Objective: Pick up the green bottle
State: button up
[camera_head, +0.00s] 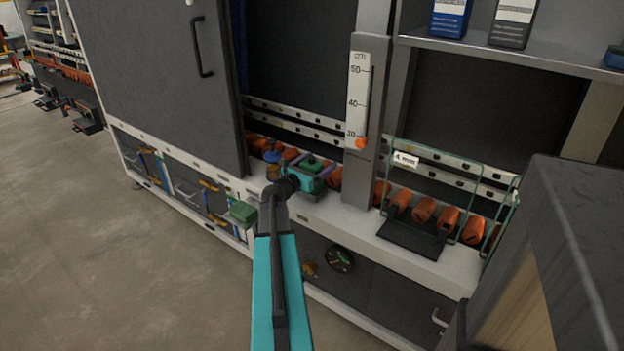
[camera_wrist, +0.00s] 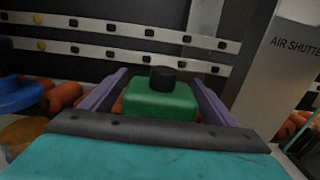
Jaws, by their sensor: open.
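The green bottle (camera_wrist: 160,98) has a dark cap and stands straight ahead in the wrist view, between the two purple fingers of my gripper (camera_wrist: 160,100). The fingers are spread, one on each side of it; whether either touches it I cannot tell. In the head view the green bottle (camera_head: 312,163) is small, on the washer's ledge, and partly hidden by my gripper (camera_head: 318,178). Its lower part is hidden in the wrist view by the gripper's body.
Orange rollers (camera_head: 423,209) line the ledge. A blue item (camera_wrist: 20,95) lies to the left. A grey post (camera_head: 366,130) with a scale stands right of the bottle. A glass-like frame (camera_head: 440,168) stands further right. A dark door (camera_head: 165,70) is at left.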

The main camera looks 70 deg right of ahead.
dwell(0.5)
jog(key=c, duration=1.7)
jog(key=shift+c, duration=0.2)
jog(key=shift+r, duration=0.2)
